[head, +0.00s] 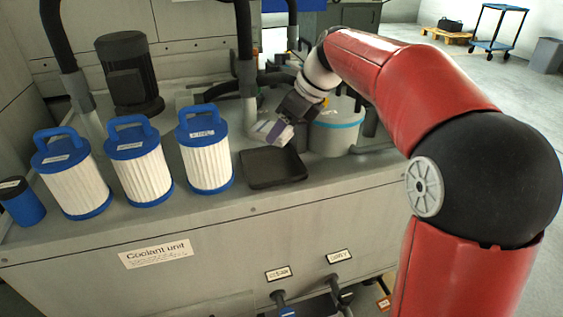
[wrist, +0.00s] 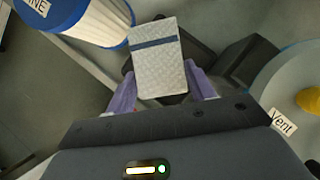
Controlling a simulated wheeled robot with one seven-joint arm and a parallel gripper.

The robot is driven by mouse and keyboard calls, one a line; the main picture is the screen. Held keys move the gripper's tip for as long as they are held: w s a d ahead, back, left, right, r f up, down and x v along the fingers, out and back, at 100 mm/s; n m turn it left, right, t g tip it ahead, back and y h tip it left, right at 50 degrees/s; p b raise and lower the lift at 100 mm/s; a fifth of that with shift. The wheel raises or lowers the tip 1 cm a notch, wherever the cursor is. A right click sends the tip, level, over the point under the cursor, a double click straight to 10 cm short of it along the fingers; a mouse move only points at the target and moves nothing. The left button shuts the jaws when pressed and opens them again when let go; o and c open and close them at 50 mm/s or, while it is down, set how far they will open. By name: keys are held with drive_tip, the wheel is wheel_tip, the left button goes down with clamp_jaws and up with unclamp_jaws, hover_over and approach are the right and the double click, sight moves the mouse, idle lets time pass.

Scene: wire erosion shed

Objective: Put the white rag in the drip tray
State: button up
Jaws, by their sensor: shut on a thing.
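The white rag (wrist: 158,72) has a dark blue stripe and a quilted surface. My gripper (wrist: 160,92) is shut on it, with a purple finger at either side. In the head view my gripper (head: 275,132) holds the rag above the back part of the drip tray. The drip tray (head: 275,183) is a shallow black tray on the coolant unit's top, and no other thing shows in it. In the wrist view the rag hides part of a dark shape behind it, which looks like the tray.
Several white filters with blue caps (head: 205,152) stand left of the tray, the nearest close to it. A grey tub with a teal band (head: 336,132) stands right of it. A black motor (head: 130,75) and hoses stand behind. The unit's front edge is clear.

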wheel_tip(320, 180, down, 8)
drive_tip(key=shift+f+b, duration=0.2)
drive_tip(key=shift+b, duration=0.45)
drive_tip(key=o, duration=1.3)
